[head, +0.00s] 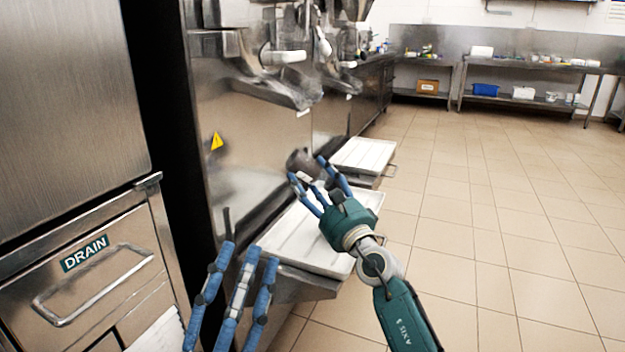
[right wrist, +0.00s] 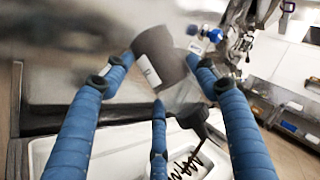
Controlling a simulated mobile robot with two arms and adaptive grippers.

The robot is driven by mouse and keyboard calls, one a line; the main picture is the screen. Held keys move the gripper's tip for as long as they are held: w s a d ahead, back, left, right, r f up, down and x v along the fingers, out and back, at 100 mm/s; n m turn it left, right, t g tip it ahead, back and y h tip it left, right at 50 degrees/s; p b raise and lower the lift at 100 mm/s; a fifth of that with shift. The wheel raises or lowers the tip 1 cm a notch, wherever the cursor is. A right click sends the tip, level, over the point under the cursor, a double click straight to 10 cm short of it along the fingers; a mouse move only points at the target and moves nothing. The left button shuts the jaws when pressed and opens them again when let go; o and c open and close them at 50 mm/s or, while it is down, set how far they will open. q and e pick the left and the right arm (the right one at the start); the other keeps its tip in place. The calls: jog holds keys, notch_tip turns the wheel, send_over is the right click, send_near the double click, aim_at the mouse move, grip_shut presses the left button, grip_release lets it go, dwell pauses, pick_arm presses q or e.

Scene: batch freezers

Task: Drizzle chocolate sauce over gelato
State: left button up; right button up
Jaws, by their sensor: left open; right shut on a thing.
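A dark brown sauce bottle (head: 300,161) with a white label is held tilted by my right gripper (head: 317,183) above a white tray (head: 283,240) under the machine spout. In the right wrist view the bottle (right wrist: 158,62) sits between my blue fingers, its dark nozzle (right wrist: 194,120) angled downward. A dark zigzag of sauce (right wrist: 184,166) shows below the nozzle, over the white tray (right wrist: 110,140). Pale gelato cannot be told apart from the tray's white surface. My left gripper (head: 232,285) is open and empty at the lower left, in front of the near tray.
Steel batch freezers with spouts (head: 268,88) stand along the left, above the trays. A second white tray (head: 362,155) lies farther back. A drawer front marked DRAIN (head: 85,253) is at near left. Tiled floor (head: 500,230) is clear at right; steel shelves (head: 530,75) stand behind.

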jog(key=shift+s+a+r+p, duration=0.1)
jog(key=shift+s+p, duration=0.25)
jog(key=shift+p, duration=0.05)
jog(key=shift+s+a+p, duration=0.1)
jog(key=shift+s+p, duration=0.25)
jog(key=shift+p, duration=0.05)
jog(key=shift+s+a+p, duration=0.15)
jog(key=shift+s+p, duration=0.3)
jog(key=shift+p, duration=0.05)
pick_arm(q)
jog(key=w+f+g+y, duration=0.1)
jog(key=w+f+g, duration=0.1)
jog(key=f, duration=0.4)
jog(key=w+f+g+y, duration=0.1)
jog(key=w+f+g, duration=0.2)
jog(key=f+g, duration=0.2)
notch_tip(320, 180, down, 2)
jog(key=shift+a+f, duration=0.1)
jog(key=shift+a, duration=0.05)
dwell(1.4)
jog(key=shift+f, duration=0.15)
dwell(0.4)
